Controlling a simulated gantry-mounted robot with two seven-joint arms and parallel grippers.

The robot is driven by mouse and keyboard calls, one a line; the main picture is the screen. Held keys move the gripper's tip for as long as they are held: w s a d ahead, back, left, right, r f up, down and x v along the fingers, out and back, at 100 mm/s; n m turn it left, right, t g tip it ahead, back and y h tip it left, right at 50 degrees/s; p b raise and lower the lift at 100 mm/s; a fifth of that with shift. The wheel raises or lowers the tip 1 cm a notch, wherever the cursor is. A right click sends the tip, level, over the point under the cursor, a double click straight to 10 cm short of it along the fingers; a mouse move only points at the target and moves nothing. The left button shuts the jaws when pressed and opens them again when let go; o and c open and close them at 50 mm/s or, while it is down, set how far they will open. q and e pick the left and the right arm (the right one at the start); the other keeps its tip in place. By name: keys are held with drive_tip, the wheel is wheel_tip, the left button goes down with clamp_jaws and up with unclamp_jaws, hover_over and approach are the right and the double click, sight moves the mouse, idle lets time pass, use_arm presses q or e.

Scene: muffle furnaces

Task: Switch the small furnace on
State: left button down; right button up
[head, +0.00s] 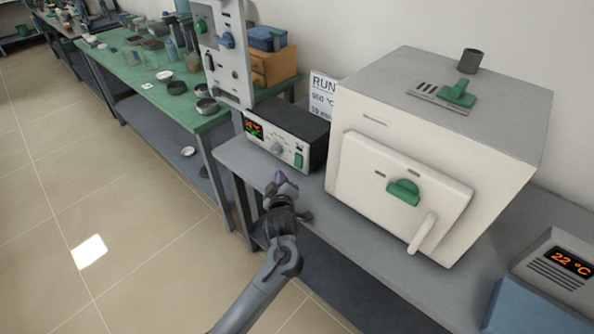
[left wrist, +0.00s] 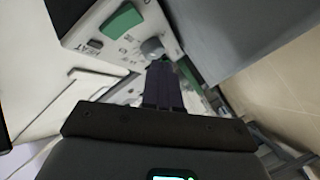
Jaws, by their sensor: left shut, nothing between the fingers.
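A control box (head: 285,135) with an orange display, a grey knob (head: 277,149) and a green rocker switch (head: 299,160) stands on the grey bench, left of a white furnace (head: 430,150). Which unit the task calls small is not marked. My left gripper (head: 280,180) is shut and empty, just in front of the box and below its panel. In the left wrist view the closed fingers (left wrist: 163,86) point toward the panel, near the knob (left wrist: 152,48). The green switch (left wrist: 122,20) lies to the upper left, with HEAT printed near it. My right gripper is not in view.
The white furnace has a closed door with a green part (head: 404,191) and a pale handle (head: 422,233). A sign reading RUN (head: 322,92) stands behind. Another unit reading 22 °C (head: 568,262) is at the right. A green bench (head: 130,75) holds dishes and bottles.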

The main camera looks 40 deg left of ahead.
sight(298, 161)
use_arm(q)
drive_tip(key=w, duration=0.1)
drive_tip(key=w+b, duration=0.1)
drive_tip(key=w, duration=0.1)
drive_tip(key=shift+w+d+f, duration=0.2)
drive_tip(key=shift+f, duration=0.05)
drive_tip(key=shift+w+d+b, duration=0.1)
drive_tip(key=shift+w+b, duration=0.3)
idle(0.4)
idle(0.7)
drive_tip(key=shift+w, duration=0.2)
idle(0.5)
drive_tip(key=shift+w, duration=0.25)
drive_tip(key=shift+w+f, duration=0.1)
drive_tip(key=shift+w, duration=0.2)
idle(0.9)
drive_tip(key=shift+s, duration=0.1)
